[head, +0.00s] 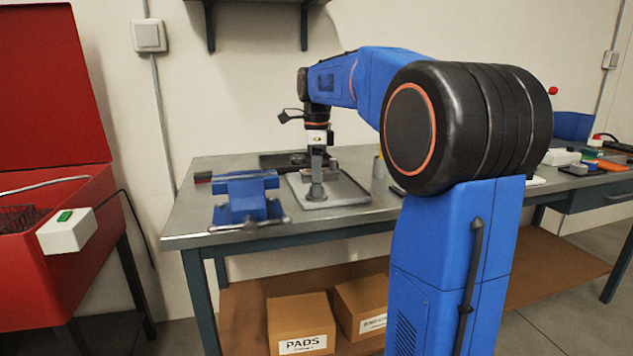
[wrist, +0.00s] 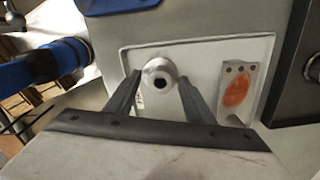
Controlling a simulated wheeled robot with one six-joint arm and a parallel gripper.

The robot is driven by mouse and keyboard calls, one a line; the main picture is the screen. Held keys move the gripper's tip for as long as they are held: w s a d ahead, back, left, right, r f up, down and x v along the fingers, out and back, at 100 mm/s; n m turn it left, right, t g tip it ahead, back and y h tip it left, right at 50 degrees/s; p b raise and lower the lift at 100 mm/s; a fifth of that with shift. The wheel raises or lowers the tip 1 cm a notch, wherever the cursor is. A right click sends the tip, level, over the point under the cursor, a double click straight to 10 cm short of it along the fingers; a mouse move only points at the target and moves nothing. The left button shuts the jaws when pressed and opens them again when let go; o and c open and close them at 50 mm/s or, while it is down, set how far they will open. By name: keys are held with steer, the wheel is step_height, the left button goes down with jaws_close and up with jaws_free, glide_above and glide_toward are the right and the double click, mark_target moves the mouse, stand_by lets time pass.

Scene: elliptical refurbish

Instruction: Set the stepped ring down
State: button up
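The stepped ring (wrist: 159,72) is a pale metal piece with a dark centre hole and a wider round step. In the wrist view it sits between my two fingertips, which meet its left and right sides. My gripper (wrist: 160,78) appears shut on it. In the head view my gripper (head: 316,168) points straight down, with the ring (head: 316,191) at its tips, over the light grey tray (head: 345,193). I cannot tell whether the ring's underside touches the tray.
A drilled metal block (wrist: 236,88) with an orange-red patch lies in the tray, right of the ring in the wrist view. A blue vise (head: 247,198) stands left of the tray on the bench (head: 190,225). A dark tray (head: 275,161) lies behind.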

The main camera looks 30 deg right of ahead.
step_height(320, 180, up, 12)
steer(key=shift+r, duration=0.15)
stand_by(0.5)
steer(key=s+a+f+n+t, duration=0.1)
steer(key=s+a+f+n, duration=0.4)
steer(key=s+f+n, duration=0.3)
steer(key=s+a+f+n+t, duration=0.2)
steer(key=s+a+f+n, duration=0.2)
steer(key=s+f+n, duration=0.4)
steer(key=s+a+f+n+t, duration=0.1)
steer(key=s+a+f+n, duration=0.4)
steer(key=s+f, duration=0.8)
steer(key=f+n, duration=0.1)
steer(key=n, duration=0.2)
steer(key=shift+s+a+t, duration=0.35)
steer(key=shift+t, duration=0.05)
steer(key=shift+r, duration=0.1)
